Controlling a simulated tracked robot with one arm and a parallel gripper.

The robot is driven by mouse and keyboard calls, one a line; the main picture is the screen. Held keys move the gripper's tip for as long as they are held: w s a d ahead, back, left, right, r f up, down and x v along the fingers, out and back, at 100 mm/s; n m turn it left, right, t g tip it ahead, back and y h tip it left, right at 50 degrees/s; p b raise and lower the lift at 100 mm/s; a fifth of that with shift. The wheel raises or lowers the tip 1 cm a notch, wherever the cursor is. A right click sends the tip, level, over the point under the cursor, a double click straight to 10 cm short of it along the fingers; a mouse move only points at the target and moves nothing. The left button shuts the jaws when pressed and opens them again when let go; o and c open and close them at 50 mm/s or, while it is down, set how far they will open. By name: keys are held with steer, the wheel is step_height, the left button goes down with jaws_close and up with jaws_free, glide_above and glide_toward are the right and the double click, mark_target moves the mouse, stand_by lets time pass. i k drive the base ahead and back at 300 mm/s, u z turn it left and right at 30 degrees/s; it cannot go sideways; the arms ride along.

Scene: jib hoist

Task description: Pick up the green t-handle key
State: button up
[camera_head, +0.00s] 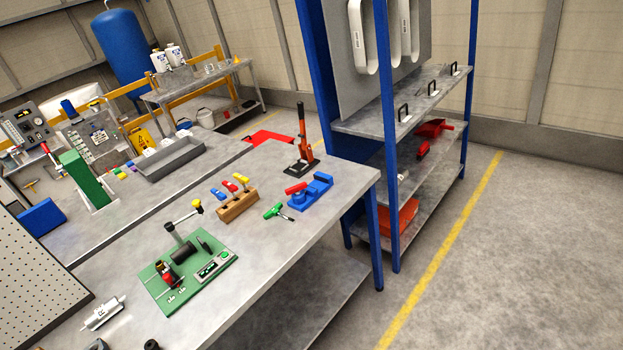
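The green t-handle key (275,211) lies on the grey workbench top (290,235), near its front edge. Its green handle is at the left and a thin dark shaft points to the lower right. It sits between a wooden block holding several colored-handle tools (237,203) and a blue holder (311,193) with a red piece beside it. It appears clear of both. My gripper does not show in this view.
A green board with fittings (187,272) lies left of the key. An orange and black upright tool (302,140) stands behind the blue holder. A blue-posted shelf rack (388,130) stands right of the bench. The floor at the right is clear.

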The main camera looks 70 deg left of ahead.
mark_target(275, 212)
steer(key=u, duration=0.05)
steer(key=i, duration=2.7)
steer(key=u, duration=3.1)
steer(key=i, duration=1)
steer(key=z, duration=0.05)
